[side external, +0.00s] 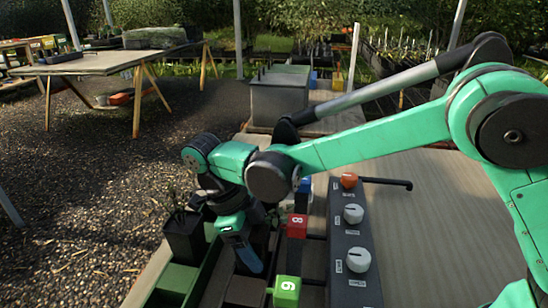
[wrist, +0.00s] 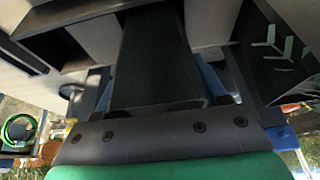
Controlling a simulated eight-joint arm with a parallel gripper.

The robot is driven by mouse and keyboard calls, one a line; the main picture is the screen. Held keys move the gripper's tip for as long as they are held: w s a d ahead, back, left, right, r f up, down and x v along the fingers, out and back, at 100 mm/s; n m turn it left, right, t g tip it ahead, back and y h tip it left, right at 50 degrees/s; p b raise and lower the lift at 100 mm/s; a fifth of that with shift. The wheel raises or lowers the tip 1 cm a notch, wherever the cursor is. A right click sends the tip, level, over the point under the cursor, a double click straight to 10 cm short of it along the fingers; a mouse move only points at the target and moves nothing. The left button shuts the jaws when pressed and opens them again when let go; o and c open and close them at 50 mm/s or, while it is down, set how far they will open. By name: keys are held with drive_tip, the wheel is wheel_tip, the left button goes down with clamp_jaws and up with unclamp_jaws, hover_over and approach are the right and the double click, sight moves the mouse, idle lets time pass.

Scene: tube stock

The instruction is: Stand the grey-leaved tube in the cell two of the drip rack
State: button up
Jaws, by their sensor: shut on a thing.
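My gripper (side external: 245,255) points down over the dark slatted rack (side external: 313,262) in the side view, with one blue finger showing. In the wrist view my gripper (wrist: 158,85) is shut on a dark, square-sided tube (wrist: 155,50), with a blue finger at each side. The held tube's leaves are not visible, so I cannot tell their colour. Its lower end is hidden, so I cannot tell whether it is inside a cell. Another dark tube (side external: 184,238) with thin dark leaves stands left of my gripper. No cell marked two is readable.
A red block (side external: 297,226) marked 8, a green block (side external: 287,291) with a digit and a blue block (side external: 304,185) line the rack. Right of them is a grey panel (side external: 345,220) with white and orange knobs. A green tray (side external: 176,279) lies at the left.

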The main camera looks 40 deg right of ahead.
drive_tip(key=shift+f, duration=0.2)
drive_tip(key=o, duration=1.5)
drive_tip(key=shift+r, duration=0.1)
drive_tip(key=shift+v, duration=2.75)
